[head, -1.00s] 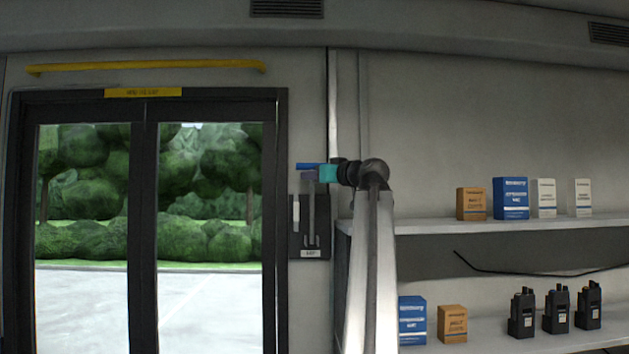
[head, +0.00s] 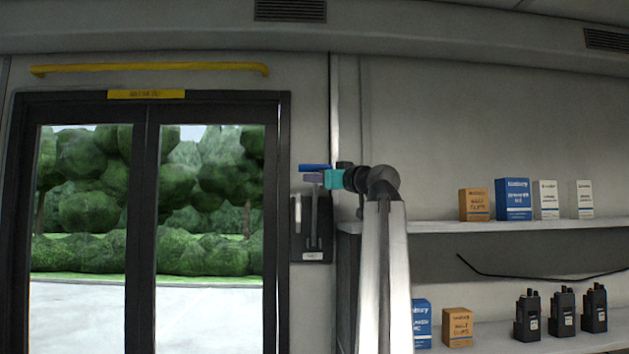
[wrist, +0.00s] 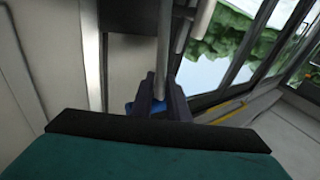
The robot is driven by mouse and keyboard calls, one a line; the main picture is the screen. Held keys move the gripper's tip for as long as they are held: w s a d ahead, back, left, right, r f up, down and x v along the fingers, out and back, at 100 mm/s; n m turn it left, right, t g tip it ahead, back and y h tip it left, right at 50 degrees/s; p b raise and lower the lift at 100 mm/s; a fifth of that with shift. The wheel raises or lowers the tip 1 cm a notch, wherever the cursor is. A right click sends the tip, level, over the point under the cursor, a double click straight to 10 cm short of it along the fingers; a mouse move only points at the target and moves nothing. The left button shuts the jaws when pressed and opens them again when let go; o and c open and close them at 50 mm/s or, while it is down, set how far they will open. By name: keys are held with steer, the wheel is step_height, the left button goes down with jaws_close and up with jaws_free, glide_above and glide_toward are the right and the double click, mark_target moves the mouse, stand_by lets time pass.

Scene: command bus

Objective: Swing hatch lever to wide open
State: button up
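The hatch lever (head: 314,222) is a thin grey rod, standing roughly upright on a dark panel (head: 297,236) just right of the dark-framed door. The panel has a small pale label at its bottom. My gripper (head: 314,173), with a teal body and blue and purplish parts at its tip, is at the lever's top end, which it partly hides. In the wrist view the rod (wrist: 165,55) runs down between two dark prongs (wrist: 160,100), with some blue beside them. I cannot tell whether the fingers are closed on the rod.
The glazed double door (head: 147,230) is at left, with a yellow rail (head: 150,67) above it. To the right, an upper shelf (head: 500,227) holds boxes, and a lower shelf (head: 490,338) holds boxes and radios. A black cable (head: 530,276) hangs between them.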

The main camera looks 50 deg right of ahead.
steer(key=shift+o, duration=1.4)
steer(key=p+v, duration=0.2)
steer(key=v, duration=1.1)
steer(key=shift+s+a, duration=0.2)
steer(key=shift+s, duration=0.15)
steer(key=shift+f, duration=0.15)
